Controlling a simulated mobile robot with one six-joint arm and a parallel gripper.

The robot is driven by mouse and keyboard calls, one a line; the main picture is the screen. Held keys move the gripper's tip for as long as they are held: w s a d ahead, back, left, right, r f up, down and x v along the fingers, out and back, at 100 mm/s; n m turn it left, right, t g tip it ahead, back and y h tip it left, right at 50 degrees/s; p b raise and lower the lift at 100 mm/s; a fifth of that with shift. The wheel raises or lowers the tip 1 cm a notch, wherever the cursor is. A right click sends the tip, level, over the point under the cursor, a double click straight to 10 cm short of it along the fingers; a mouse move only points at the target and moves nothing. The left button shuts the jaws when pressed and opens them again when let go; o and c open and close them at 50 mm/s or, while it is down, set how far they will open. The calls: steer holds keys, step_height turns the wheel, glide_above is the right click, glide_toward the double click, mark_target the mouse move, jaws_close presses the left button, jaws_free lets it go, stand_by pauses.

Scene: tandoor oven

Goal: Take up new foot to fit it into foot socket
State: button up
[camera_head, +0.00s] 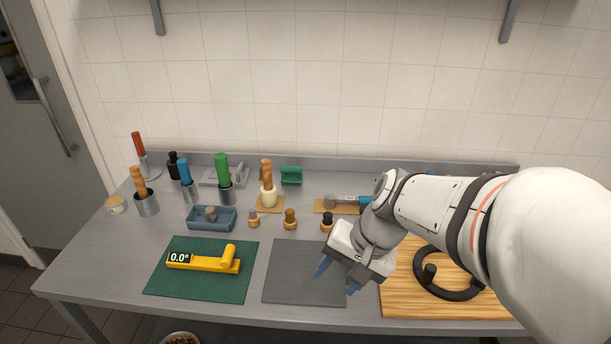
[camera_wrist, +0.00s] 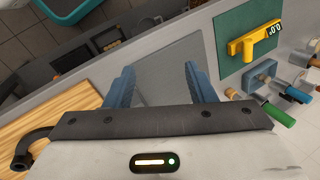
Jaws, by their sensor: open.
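Three small knob-like pieces stand in a row at mid-table: a pale-topped one (camera_head: 254,218), a brass-brown one (camera_head: 290,219) and a black-topped one (camera_head: 327,222). A blue tray (camera_head: 196,225) to their left holds another small grey-brown piece (camera_head: 210,212). I cannot tell which piece is the new foot. A black ring-shaped frame (camera_head: 421,283) with an upright stub lies on a wooden board at right, partly behind my arm; no foot socket can be made out. My gripper (camera_head: 337,279) is open and empty above the grey mat (camera_head: 290,272). Its spread fingers (camera_wrist: 158,76) show in the wrist view.
A yellow gauge (camera_head: 203,262) reading 0.0° lies on a green mat (camera_head: 170,285). Several handled tools in cups stand at back left, including a green-handled one (camera_head: 222,170). The grey mat is bare.

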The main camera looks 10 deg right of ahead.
steer(key=w+a+f+m+y, duration=0.2)
steer(key=w+m+y, duration=0.2)
steer(key=w+m, duration=0.2)
steer(key=m+t+p, duration=0.1)
steer(key=m+t, duration=0.8)
steer(key=m, duration=0.8)
glide_toward(331, 216)
steer(key=shift+s+a+r, duration=0.1)
steer(key=shift+s+a, duration=0.05)
steer(key=shift+s, duration=0.3)
steer(key=shift+w+f+m+t+h, duration=0.2)
steer(key=shift+w+m+t+h, duration=0.1)
steer(key=shift+m, duration=0.1)
steer(key=p+x, duration=0.2)
steer(key=x, duration=0.4)
steer(key=p+x, duration=0.2)
steer(key=x, duration=0.2)
steer(key=shift+w+a, duration=0.15)
steer(key=shift+a, duration=0.05)
steer(key=shift+w+a+f, duration=0.2)
steer(key=shift+w+f, duration=0.1)
steer(key=shift+w, duration=0.05)
